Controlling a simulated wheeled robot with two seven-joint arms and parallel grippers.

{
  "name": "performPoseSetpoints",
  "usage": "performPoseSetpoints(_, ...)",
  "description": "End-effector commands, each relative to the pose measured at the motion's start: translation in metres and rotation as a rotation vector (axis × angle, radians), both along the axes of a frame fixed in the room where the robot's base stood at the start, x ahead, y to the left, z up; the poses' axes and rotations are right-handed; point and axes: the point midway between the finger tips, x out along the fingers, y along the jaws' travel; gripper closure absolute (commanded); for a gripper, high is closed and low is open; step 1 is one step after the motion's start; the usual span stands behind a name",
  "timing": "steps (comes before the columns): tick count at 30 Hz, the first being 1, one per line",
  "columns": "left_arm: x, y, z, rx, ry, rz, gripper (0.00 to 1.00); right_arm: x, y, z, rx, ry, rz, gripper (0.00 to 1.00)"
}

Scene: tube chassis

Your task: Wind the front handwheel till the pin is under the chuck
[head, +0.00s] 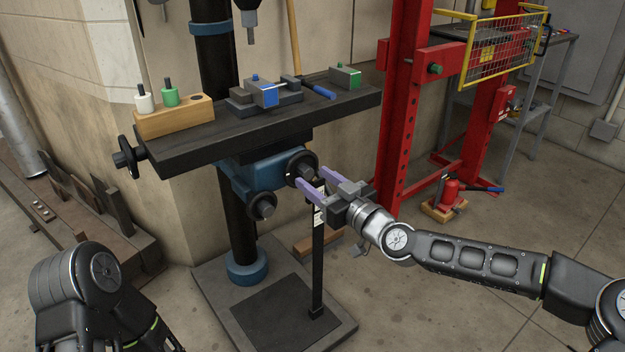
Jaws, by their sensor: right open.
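The drill press's dark table (215,142) carries a blue-topped vise (263,97). A thin light rod (286,85) shows at the vise, but I cannot tell if it is the pin. A dark front handwheel (302,166) sits on the blue carriage under the table. My right gripper (311,177) is open, its two purple fingers pointing at this handwheel, one tip overlapping its lower edge; I cannot tell if they touch. My left arm enters at lower left; its gripper is out of view.
Another handwheel (262,206) sits lower on the carriage, and one is on the table's left end (127,157). A wooden block (175,117) holds white and green pieces. A red press frame (404,100) stands right. Open floor lies at lower right.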

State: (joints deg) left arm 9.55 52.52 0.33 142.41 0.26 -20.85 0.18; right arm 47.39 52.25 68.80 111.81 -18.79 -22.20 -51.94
Motion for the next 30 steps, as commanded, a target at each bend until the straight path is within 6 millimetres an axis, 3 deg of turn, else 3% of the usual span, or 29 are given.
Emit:
performPoseSetpoints(6, 0.001, 0.001, -0.003, 0.001, -0.001, 0.002, 0.47, 0.015, 0.011, 0.000, 0.000, 0.000, 0.000, 0.49)
performPoseSetpoints(14, 0.001, 0.001, -0.003, 0.001, -0.001, 0.002, 0.47, 0.015, 0.011, 0.000, -0.001, 0.001, -0.001, 0.50)
performPoseSetpoints(30, 0.001, 0.001, -0.003, 0.001, -0.001, 0.002, 0.47, 0.015, 0.011, 0.000, -0.001, -0.001, -0.001, 0.94)
